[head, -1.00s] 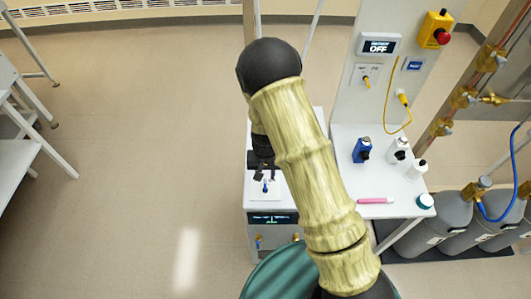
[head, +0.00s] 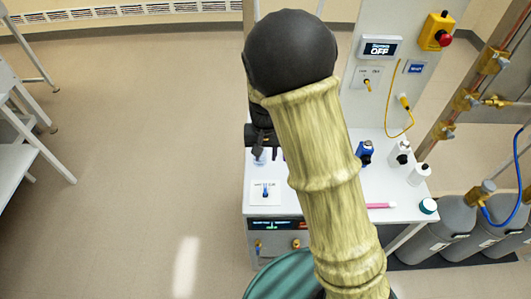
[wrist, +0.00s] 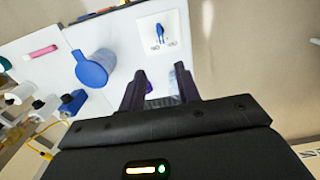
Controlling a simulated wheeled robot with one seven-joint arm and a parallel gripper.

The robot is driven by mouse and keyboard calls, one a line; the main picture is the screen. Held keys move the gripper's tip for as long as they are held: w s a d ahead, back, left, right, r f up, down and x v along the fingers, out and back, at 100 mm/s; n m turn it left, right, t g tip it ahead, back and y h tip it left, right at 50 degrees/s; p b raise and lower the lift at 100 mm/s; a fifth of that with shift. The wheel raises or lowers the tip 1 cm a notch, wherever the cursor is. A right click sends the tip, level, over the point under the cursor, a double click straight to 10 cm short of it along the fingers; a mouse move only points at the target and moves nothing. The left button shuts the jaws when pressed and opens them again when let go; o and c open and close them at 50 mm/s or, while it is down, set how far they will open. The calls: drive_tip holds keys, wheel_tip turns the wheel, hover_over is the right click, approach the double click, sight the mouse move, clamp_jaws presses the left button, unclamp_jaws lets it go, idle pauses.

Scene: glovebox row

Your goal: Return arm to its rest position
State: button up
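My arm covers much of the work table in the head view. My gripper (head: 268,154) shows at its left edge, partly hidden, above the white table (head: 290,216). In the wrist view my gripper (wrist: 160,78) has its two dark fingers apart, with clear space between the tips. No held object shows. A white plate with a blue switch (head: 265,192) lies on the table in front of the gripper; it also shows in the wrist view (wrist: 161,33). Small purple and pale blue patches show by the fingers; I cannot tell what they are.
A blue round-topped container (wrist: 92,69) is beside the fingers. A blue bottle (head: 365,153), white bottles (head: 400,153) and a pink pen-like item (head: 380,206) stand or lie at right. Grey gas cylinders (head: 465,226) are further right. The floor (head: 130,150) at left is clear.

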idle(0.3)
drive_tip(key=s+d+r+t, duration=0.1)
drive_tip(key=s+d+r, duration=0.2)
drive_tip(key=s+d, duration=0.3)
drive_tip(key=s+d+r+t, duration=0.1)
drive_tip(key=s+d+r, duration=0.3)
drive_tip(key=s+d, duration=0.3)
drive_tip(key=shift+d+r+t, duration=0.15)
drive_tip(key=shift+r+t, duration=0.15)
drive_tip(key=shift+s, duration=0.1)
